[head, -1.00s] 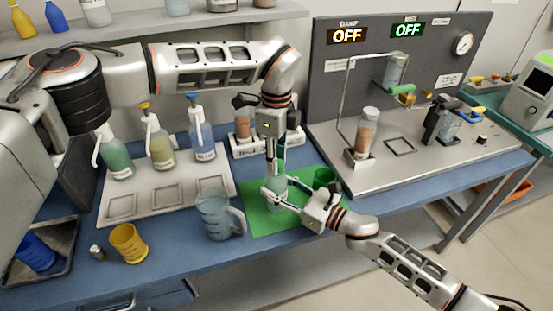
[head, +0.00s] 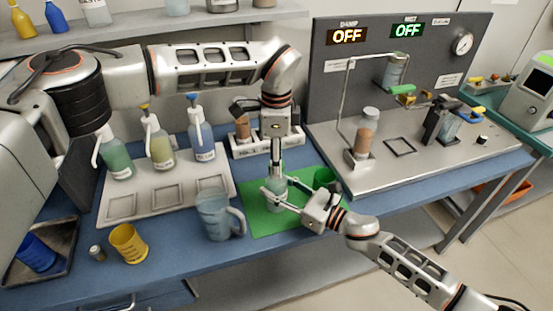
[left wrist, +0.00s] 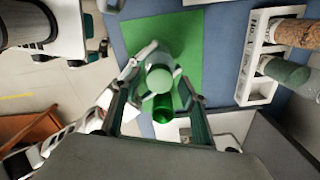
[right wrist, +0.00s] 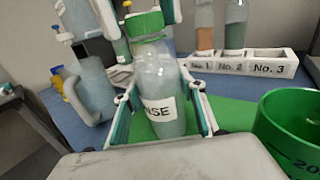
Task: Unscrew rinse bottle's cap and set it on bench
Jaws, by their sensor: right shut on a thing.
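The rinse bottle (head: 277,192) stands upright on the green mat (head: 255,217). In the right wrist view it is a clear bottle (right wrist: 160,85) with a label ending in "NSE" and a green cap (right wrist: 145,25) on its neck. My right gripper (head: 282,198) is shut on the bottle's body from the side. My left gripper (head: 277,173) points straight down over the bottle from above. Its fingers are apart, one on each side of the cap, which shows from the top in the left wrist view (left wrist: 159,79). Whether a finger touches the cap cannot be told.
A green beaker (head: 324,178) stands close behind my right gripper. A blue jug (head: 214,216) and a yellow cup (head: 128,243) are to the left, before a tray (head: 120,207) with spray bottles. A numbered rack (head: 250,149) is behind; the machine (head: 400,165) is at right.

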